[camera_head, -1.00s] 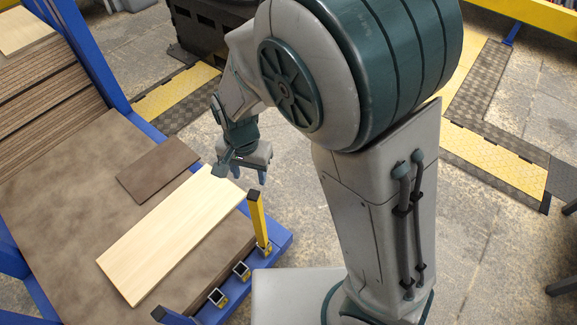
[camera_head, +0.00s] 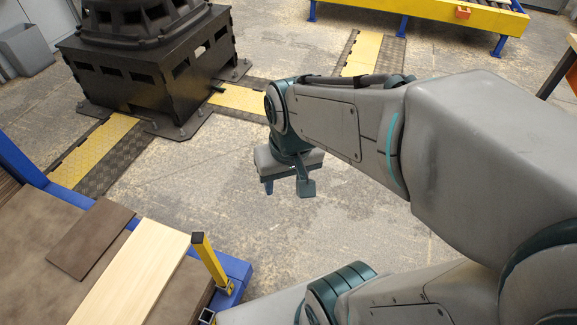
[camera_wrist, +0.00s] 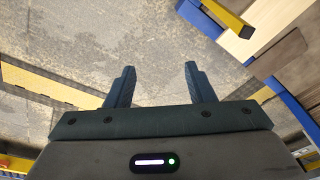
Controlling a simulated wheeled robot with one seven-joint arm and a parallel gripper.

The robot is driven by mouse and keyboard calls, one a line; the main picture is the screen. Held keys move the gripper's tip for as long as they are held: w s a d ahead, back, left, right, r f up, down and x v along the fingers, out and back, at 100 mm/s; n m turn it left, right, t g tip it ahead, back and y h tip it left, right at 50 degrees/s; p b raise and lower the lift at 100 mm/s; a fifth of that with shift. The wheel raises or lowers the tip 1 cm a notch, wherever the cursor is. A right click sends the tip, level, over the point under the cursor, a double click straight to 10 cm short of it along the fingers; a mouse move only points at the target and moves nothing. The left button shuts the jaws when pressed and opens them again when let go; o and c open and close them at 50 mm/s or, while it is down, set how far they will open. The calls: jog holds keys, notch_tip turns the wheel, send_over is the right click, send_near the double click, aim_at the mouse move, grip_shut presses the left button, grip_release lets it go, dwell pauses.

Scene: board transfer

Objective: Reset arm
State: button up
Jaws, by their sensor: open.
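My gripper (camera_head: 287,186) hangs over bare floor in the head view, to the right of the blue rack and apart from it. In the wrist view its two fingers (camera_wrist: 157,85) stand apart with nothing between them but floor. The light wooden board (camera_head: 133,270) lies on the stack in the rack, and a corner of it shows at the upper right of the wrist view (camera_wrist: 245,35). A smaller dark brown board (camera_head: 92,238) lies to its left.
A yellow post (camera_head: 210,262) stands at the rack's blue edge (camera_head: 232,268). A black machine base (camera_head: 150,80) stands at the back left. Yellow and dark floor covers (camera_head: 238,99) run from it. A yellow-and-blue conveyor (camera_head: 440,12) is at the back. The floor (camera_head: 370,225) around my gripper is clear.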

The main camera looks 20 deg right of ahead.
jog(key=shift+s+d+r, duration=0.2)
jog(key=shift+s+d, duration=0.4)
jog(key=shift+d, duration=0.15)
